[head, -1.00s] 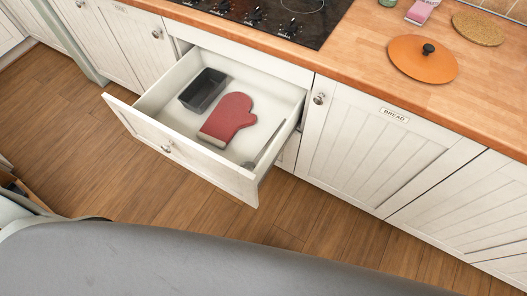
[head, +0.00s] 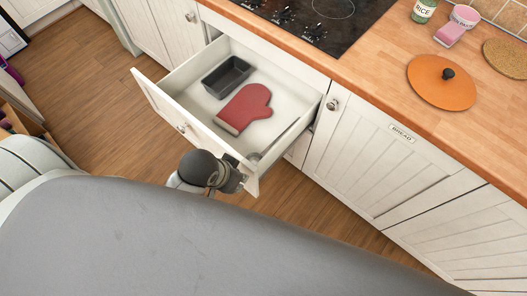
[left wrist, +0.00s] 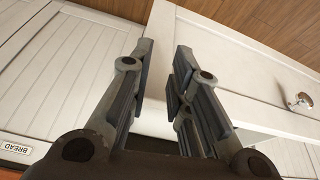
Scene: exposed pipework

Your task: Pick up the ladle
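The ladle (head: 255,157) is a thin grey shape along the right inner side of the open drawer (head: 218,143) in the head view. Its round end is near the drawer's front right corner; the rest is faint against the drawer wall. My left gripper (head: 241,178) is at the outside of that corner, close to the drawer front. In the left wrist view my left gripper (left wrist: 164,72) has its fingers apart with nothing held, and the drawer's edge shows between and beyond them. The ladle cannot be made out there. My right gripper is not in view.
A red oven mitt (head: 245,107) and a dark loaf tin (head: 227,77) lie in the drawer. The drawer knob (left wrist: 301,102) and the BREAD cupboard door (left wrist: 60,75) flank the gripper. An orange lid (head: 441,83) is on the counter (head: 370,75). A hob (head: 310,20) is behind the drawer.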

